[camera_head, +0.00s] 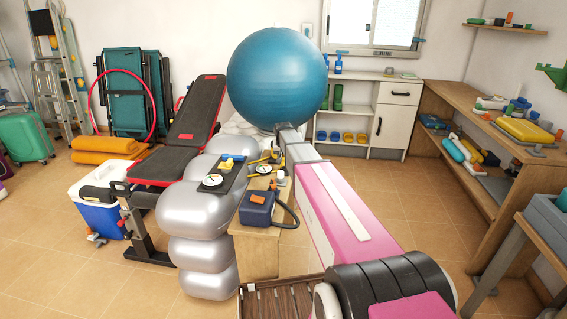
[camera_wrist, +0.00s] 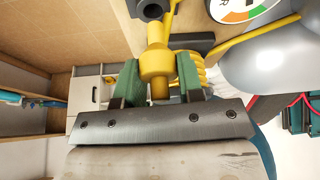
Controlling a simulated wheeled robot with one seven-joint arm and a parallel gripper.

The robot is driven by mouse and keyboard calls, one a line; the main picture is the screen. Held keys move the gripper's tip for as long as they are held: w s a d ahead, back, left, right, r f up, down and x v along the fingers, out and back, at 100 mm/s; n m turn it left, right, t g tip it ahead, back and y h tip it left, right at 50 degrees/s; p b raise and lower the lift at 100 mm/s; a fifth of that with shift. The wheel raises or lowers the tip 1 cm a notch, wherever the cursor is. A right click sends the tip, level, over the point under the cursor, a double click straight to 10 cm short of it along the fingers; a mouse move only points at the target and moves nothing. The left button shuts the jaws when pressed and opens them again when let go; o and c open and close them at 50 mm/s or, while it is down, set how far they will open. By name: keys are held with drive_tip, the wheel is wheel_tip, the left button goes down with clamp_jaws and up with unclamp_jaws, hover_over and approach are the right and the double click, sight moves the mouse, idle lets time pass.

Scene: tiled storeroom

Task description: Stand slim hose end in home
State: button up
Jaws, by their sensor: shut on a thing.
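A slim yellow hose end (camera_wrist: 157,66), with a wide collar and a narrower neck, sits between the green fingers of my gripper (camera_wrist: 158,84) in the wrist view. My gripper is shut on it. A dark round piece with a hole (camera_wrist: 150,9) is close beyond its neck; I cannot tell whether they touch. A coiled yellow hose (camera_wrist: 196,68) shows beside the right finger. In the head view my gripper (camera_head: 274,158) is low over the wooden stand (camera_head: 256,252), and the hose end is too small to make out. I cannot tell for sure which piece is the home.
A dark blue box (camera_head: 257,208) with a dark hose stands at the stand's front. Silver balls (camera_head: 195,207) crowd the stand's left side; a blue ball (camera_head: 277,78) is behind. Floor is clear toward the right shelves.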

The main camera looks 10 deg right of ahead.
sight(283, 161)
drive_tip(key=shift+f, duration=1.75)
drive_tip(key=o, duration=1)
drive_tip(key=shift+f, duration=0.15)
drive_tip(key=shift+c, duration=0.2)
drive_tip(key=v, duration=1.2)
drive_tip(key=shift+r, duration=0.25)
